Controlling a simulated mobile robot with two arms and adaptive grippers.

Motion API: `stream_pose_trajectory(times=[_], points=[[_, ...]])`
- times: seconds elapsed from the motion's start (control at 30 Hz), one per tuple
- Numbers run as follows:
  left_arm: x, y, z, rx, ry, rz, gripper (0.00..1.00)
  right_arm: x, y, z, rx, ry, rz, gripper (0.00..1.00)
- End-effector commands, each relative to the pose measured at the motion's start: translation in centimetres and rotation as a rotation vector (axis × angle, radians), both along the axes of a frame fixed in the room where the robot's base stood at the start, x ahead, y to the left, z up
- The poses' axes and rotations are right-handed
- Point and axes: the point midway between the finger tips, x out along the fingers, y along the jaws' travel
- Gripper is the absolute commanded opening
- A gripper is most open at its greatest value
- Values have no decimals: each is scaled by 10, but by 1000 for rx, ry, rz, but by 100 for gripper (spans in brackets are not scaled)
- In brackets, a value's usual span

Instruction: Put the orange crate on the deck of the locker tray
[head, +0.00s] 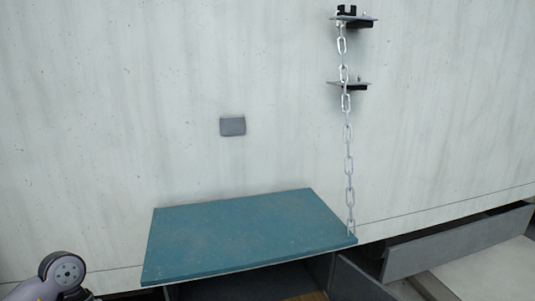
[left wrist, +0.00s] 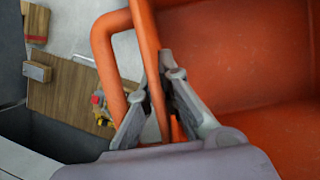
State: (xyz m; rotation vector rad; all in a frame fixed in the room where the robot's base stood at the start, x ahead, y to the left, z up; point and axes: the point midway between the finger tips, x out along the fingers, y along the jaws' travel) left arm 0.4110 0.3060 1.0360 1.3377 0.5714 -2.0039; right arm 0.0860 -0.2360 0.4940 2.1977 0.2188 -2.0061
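The orange crate (left wrist: 250,60) fills the right and middle of the left wrist view, with a looped orange handle (left wrist: 102,55) at its near side. My left gripper (left wrist: 168,85) has its fingers on both sides of the crate's rim by the handle and appears shut on it. The crate does not show in the head view. A flat teal panel (head: 245,230), which looks like the deck of the locker tray, sits level against the wall, with nothing on it. My right gripper is in neither view.
Grey open compartments lie below and right of the panel, one with a raised side board (head: 460,242). The left wrist view shows a wooden board (left wrist: 65,100) with small items beyond the crate.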

Motion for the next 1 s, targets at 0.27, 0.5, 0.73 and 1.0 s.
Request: stream_pose_trajectory(times=[0.27,0.5,0.73,1.0], points=[[1,-80,32,4,-9,-393,0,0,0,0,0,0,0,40],[-20,-113,49,7,-6,-706,0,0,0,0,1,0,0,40],[-31,-115,26,0,0,-810,0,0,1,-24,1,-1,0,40],[-30,-115,14,2,-2,-809,0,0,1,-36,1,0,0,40]])
